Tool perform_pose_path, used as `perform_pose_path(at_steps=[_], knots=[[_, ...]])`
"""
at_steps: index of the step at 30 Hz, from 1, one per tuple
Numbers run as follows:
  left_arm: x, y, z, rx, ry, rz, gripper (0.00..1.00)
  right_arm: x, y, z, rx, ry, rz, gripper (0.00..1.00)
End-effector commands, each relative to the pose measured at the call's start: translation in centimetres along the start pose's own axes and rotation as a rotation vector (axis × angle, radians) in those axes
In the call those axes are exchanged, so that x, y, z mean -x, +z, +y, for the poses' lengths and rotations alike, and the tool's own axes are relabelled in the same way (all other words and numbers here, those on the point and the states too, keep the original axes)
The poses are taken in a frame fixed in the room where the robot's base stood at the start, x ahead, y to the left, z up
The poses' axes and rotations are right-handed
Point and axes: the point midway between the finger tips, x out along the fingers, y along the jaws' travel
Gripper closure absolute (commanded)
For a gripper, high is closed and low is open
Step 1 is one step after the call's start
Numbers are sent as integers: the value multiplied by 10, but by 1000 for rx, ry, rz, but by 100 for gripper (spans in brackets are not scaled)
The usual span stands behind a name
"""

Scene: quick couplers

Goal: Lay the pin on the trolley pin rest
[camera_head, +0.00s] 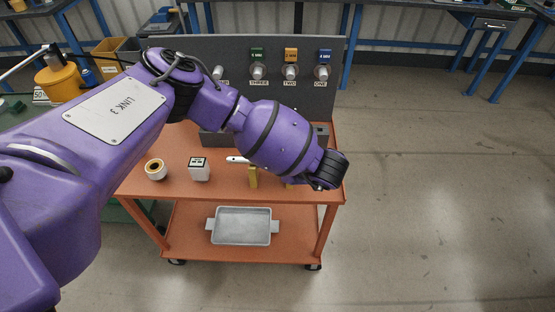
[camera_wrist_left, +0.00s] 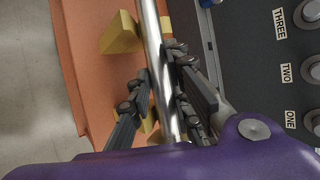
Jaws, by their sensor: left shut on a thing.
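In the left wrist view my left gripper (camera_wrist_left: 158,60) is shut on the silver pin (camera_wrist_left: 152,38), a long shiny rod running between its fingers. Yellow pieces of the pin rest (camera_wrist_left: 120,36) show on both sides of the pin and near the left finger. I cannot tell whether the pin touches them. In the head view a yellow rest block (camera_head: 253,177) stands on the orange trolley top (camera_head: 222,187), and a pale rod end (camera_head: 237,159) shows beside it. My arm hides the left gripper there. My right gripper is not in view.
A dark panel (camera_head: 300,103) with labelled couplers (camera_head: 290,71) rises at the trolley's back. A grey tray (camera_head: 242,227) lies on the lower shelf. The right floor is clear.

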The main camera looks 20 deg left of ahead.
Motion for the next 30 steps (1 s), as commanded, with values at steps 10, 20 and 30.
perform_pose_path(at_steps=[10, 20, 30], knots=[[-3, -2, 1, 3, -5, 1, 100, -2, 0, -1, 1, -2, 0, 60], [-4, -3, 3, 2, -3, 0, 60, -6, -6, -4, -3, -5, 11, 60], [2, -3, 6, -2, 0, 2, 60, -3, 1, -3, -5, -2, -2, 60]])
